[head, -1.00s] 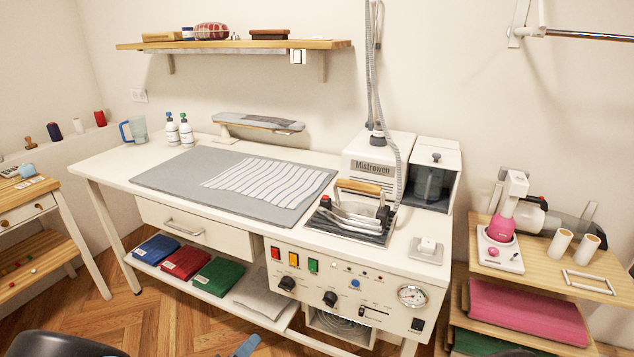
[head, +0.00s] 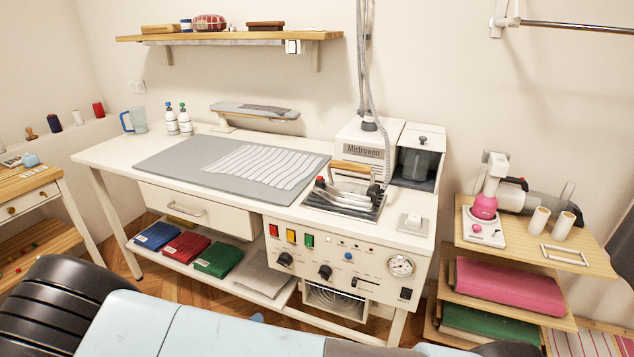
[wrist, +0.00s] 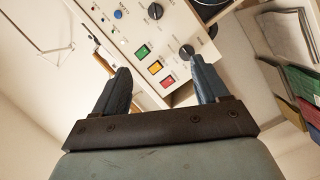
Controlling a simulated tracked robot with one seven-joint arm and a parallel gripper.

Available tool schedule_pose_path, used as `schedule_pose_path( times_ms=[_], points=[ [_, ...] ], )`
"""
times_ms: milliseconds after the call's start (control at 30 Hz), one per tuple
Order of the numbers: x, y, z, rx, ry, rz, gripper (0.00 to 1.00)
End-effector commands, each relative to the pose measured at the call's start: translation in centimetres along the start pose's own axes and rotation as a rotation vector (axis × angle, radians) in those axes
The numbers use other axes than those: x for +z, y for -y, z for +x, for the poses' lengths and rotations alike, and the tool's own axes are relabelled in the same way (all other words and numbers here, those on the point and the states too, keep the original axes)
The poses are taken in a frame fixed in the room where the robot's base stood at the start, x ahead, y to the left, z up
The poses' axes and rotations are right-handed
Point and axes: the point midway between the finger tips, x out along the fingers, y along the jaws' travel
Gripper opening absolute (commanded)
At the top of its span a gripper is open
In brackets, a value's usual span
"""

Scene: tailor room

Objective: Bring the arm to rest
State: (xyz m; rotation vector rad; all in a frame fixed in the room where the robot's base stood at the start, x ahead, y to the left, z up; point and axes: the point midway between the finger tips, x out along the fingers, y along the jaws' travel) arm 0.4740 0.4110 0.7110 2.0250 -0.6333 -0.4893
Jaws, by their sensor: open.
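My gripper (wrist: 162,84) shows in the wrist view with its two dark blue-grey fingers spread wide apart and nothing between them. Beyond the fingers is the white control panel (wrist: 140,28) of the ironing station, tilted in this view, with green, yellow and red switches and black knobs. In the head view, my pale blue arm link (head: 220,328) lies across the bottom, in front of the ironing table. The gripper itself is mostly hidden there behind the arm.
The ironing table (head: 112,153) stands ahead, with an iron (head: 345,187) on its right part and folded cloths (head: 186,250) on its lower shelf. A wooden shelf rack (head: 590,262) stands at right, a small table (head: 40,184) at left. A wall shelf (head: 330,36) is above.

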Motion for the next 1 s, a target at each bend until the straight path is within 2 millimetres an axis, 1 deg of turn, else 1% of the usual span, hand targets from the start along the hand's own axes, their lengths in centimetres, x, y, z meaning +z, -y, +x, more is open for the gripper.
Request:
schedule_pose_path(
  times_ms=[167,267,400,600,767,1000],
  points=[
    [-1.2,-2.3,1.6,-0.014,0.107,-0.014,0.74],
    [-1.9,-4.2,3.0,-0.031,0.191,-0.026,0.74],
    [-2.9,-7.5,5.2,-0.069,0.326,-0.043,0.74],
    [-4.0,-12.3,8.2,-0.144,0.505,-0.057,0.74],
    [-4.4,-16.3,10.6,-0.219,0.631,-0.055,0.74],
    [-4.5,-22.5,13.7,-0.349,0.786,-0.032,0.74]
  ],
)
